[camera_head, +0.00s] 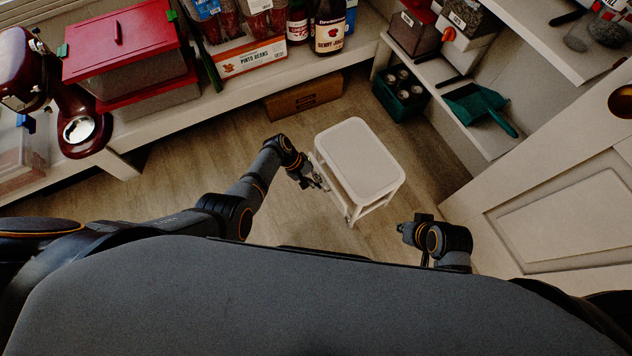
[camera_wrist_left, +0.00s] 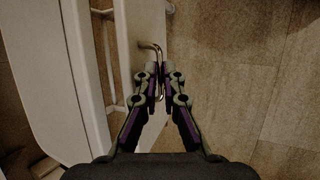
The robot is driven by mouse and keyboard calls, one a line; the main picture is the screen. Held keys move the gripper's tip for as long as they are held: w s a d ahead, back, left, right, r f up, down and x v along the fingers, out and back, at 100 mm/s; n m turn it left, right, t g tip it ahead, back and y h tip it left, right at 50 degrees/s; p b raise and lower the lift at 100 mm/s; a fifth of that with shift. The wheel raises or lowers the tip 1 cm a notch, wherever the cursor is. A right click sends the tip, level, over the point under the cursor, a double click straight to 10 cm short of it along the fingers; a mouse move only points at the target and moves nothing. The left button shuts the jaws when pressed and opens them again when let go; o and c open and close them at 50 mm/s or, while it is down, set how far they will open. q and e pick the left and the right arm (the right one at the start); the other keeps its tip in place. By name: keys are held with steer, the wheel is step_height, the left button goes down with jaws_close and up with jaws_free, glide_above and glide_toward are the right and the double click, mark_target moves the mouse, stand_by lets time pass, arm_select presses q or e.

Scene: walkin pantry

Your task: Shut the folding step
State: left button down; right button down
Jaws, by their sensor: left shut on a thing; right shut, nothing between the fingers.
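The white folding step (camera_head: 360,158) stands on the wooden floor in the middle of the head view, with its flat top facing up and its legs and lower bars showing below. It stands unfolded. Its white side panels also show in the left wrist view (camera_wrist_left: 137,30). My left gripper (camera_head: 314,182) is at the step's left side. In the left wrist view the left gripper (camera_wrist_left: 156,74) is shut on a small brass-coloured handle (camera_wrist_left: 157,48) on the step's side. My right gripper (camera_head: 408,229) is shut and empty, apart from the step at its lower right.
A shelf with a red-lidded bin (camera_head: 125,45), a pinto beans box (camera_head: 250,60) and bottles runs along the back left. A cardboard box (camera_head: 304,97) lies under it. A white door (camera_head: 565,215) stands at right.

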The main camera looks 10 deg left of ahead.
arm_select(q)
steer(key=c, duration=1.8)
jaws_free()
steer(key=shift+o, duration=0.2)
steer(key=v, duration=1.2)
